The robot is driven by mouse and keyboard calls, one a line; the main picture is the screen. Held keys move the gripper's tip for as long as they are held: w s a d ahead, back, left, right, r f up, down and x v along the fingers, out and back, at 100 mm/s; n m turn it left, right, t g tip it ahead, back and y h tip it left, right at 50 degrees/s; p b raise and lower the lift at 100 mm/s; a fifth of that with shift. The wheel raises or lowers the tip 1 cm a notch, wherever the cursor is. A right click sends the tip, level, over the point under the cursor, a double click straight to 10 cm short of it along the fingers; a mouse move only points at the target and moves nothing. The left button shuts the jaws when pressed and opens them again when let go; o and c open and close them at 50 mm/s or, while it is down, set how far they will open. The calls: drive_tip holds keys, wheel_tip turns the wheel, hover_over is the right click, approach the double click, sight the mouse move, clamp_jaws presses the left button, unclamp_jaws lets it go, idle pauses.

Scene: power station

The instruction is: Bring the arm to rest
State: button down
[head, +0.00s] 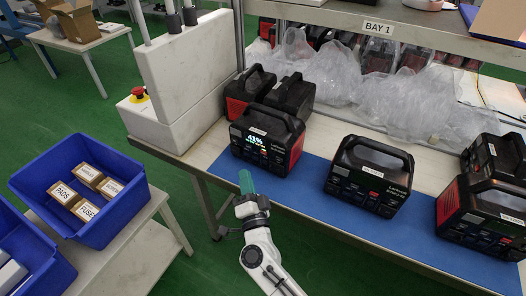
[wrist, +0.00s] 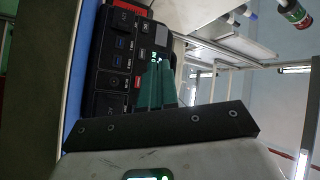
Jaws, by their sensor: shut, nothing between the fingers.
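My gripper (head: 246,182) is shut and empty, its green fingers together and pointing up and away in the head view. It is in front of the blue mat's near left edge, close to a black and red power station (head: 267,139) whose lit display reads 41%. In the wrist view the shut green fingers (wrist: 158,83) show in front of a power station's panel (wrist: 120,60) with ports. The fingers look apart from it, but I cannot tell the exact gap. My arm reaches up from the bottom of the head view.
The workbench has a blue mat (head: 316,190) with another power station (head: 369,176) on it and more at the right. Clear plastic bags (head: 405,100) lie behind. At left are a blue bin (head: 50,164) with small boxes and a red emergency button (head: 138,92). Green floor lies between.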

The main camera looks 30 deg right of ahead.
idle(0.7)
drive_tip(key=s+a+f+n+g+y, duration=0.2)
drive_tip(key=s+f+n+g+y, duration=0.1)
drive_tip(key=s+n+g+y, duration=0.25)
drive_tip(key=s+a+f+n+g+y, duration=0.25)
drive_tip(key=s+n+y, duration=0.25)
drive_tip(key=s+n, duration=0.3)
drive_tip(key=s+d+f+g+h, duration=0.1)
drive_tip(key=s+d+g+h, duration=0.2)
drive_tip(key=s, duration=0.8)
drive_tip(key=s+d+f+g+h, duration=0.2)
drive_tip(key=s+d+g+h, duration=0.1)
drive_tip(key=s+d+g, duration=0.5)
drive_tip(key=s+d, duration=0.3)
drive_tip(key=shift+s+d+f, duration=0.2)
drive_tip(key=shift+s+d, duration=0.05)
drive_tip(key=shift+s, duration=0.05)
